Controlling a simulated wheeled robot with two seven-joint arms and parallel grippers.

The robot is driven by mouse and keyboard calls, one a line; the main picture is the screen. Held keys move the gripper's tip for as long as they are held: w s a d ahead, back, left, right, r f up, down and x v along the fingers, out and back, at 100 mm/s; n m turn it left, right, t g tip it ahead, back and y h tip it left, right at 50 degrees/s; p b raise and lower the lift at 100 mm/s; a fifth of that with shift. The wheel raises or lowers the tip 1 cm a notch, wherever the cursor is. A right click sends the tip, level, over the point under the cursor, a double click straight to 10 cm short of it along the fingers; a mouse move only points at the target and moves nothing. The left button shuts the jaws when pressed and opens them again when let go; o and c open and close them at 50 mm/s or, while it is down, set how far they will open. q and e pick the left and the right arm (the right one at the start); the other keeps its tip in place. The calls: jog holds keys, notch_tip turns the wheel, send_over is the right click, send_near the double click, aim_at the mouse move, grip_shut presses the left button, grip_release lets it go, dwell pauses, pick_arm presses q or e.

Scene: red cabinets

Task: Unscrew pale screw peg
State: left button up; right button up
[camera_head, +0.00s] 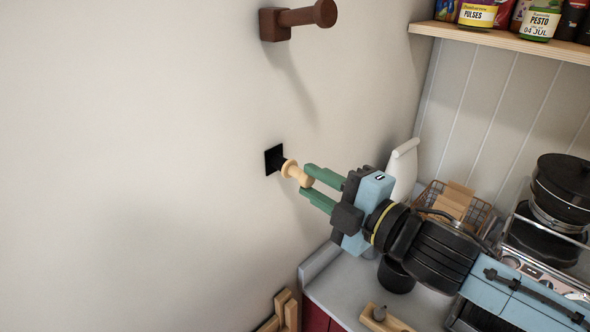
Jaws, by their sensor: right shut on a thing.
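The pale screw peg (292,171) is a light wooden, knob-ended peg. It sticks out from the wall beside a black square plate (274,159); I cannot tell how deep it sits there. My right gripper (306,182), with green fingers, reaches in from the right and is shut on the outer end of the pale peg. The fingers sit above and below the peg's knob. A dark brown peg (300,17) on a square base is fixed higher on the wall. My left gripper is not in view.
A wire basket (478,216) and a black pot (562,185) stand to the right. A shelf (510,41) with jars is at upper right. The left wall is bare.

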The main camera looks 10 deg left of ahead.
aim_at(311, 181)
jog(key=shift+n, duration=0.5)
jog(key=o, duration=0.7)
jog(key=shift+n, duration=0.5)
jog(key=shift+s+d, duration=0.1)
jog(key=shift+v, duration=1.4)
jog(key=o, duration=0.6)
jog(key=shift+c, duration=0.2)
